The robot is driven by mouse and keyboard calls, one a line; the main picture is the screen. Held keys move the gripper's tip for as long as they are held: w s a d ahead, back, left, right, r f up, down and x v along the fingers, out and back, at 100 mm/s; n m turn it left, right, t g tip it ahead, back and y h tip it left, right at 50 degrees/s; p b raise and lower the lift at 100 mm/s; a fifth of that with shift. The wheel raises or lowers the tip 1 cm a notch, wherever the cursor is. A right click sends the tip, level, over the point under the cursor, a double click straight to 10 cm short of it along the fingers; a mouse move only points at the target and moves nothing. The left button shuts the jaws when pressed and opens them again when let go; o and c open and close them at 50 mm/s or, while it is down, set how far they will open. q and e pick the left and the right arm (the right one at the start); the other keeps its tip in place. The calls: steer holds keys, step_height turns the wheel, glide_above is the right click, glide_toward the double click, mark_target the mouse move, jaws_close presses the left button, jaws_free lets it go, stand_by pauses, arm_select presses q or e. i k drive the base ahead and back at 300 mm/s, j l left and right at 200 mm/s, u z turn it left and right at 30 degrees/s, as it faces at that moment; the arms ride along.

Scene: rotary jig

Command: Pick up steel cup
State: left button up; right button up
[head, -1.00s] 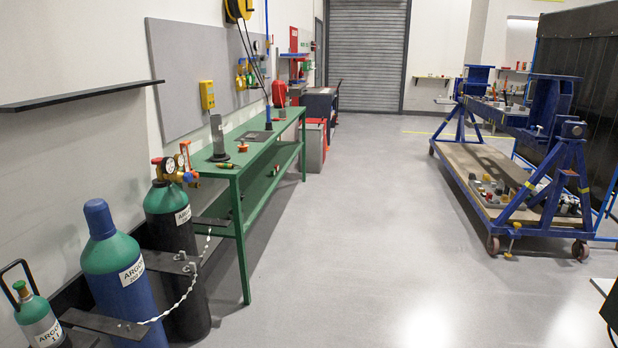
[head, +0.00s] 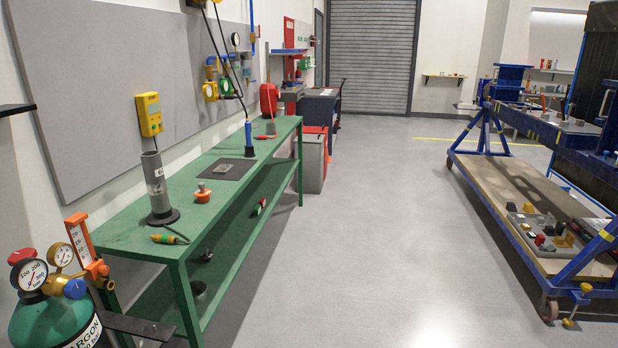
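No object stands out clearly as a steel cup. A small dark grey, cup-like object (head: 199,291) sits on the lower shelf of the green bench near its front end. It is small and in shadow, so I cannot tell its material. Small items stand on a far wall shelf (head: 443,76), too small to identify. Neither of my grippers is in view.
The green bench (head: 140,228) runs along the left wall, with a grey tube (head: 155,185) and an orange-based item (head: 203,193) on top. A gas cylinder (head: 55,325) stands at front left. The blue wheeled jig (head: 560,210) is at right. The floor between is clear.

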mark_target(272, 130)
steer(key=i, duration=2.3)
steer(key=i+j, duration=0.1)
steer(key=i, duration=2.25)
steer(key=l+z, duration=0.05)
steer(key=l, duration=0.05)
